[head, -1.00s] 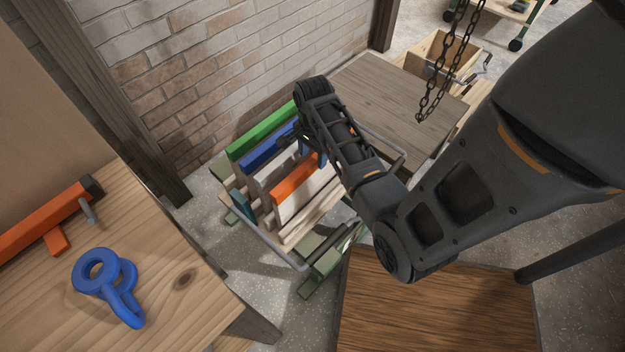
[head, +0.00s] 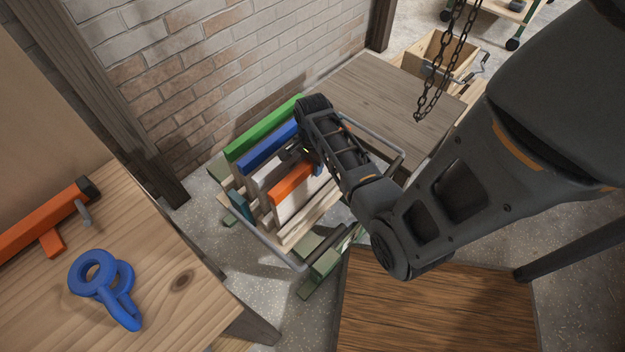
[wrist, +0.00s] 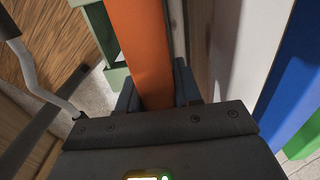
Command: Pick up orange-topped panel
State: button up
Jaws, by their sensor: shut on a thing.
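The orange-topped panel (head: 292,184) stands upright in a rack with other panels, its orange strip along the top edge and a pale face below. In the wrist view its orange top (wrist: 140,45) runs between the two fingers of my gripper (wrist: 157,92). My gripper is shut on this strip, one finger on each side. In the head view my wrist covers the far right end of the panel, and the fingers are mostly hidden. The panel's lower edge is hidden in the rack.
Beside it stand a blue-topped panel (head: 268,146) and a green-topped panel (head: 262,128). A grey metal rail (head: 268,246) surrounds the rack. A workbench (head: 150,240) with a blue tool (head: 105,285) is at left; a brick wall (head: 200,70) is behind.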

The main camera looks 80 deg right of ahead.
grip_shut()
dwell(0.9)
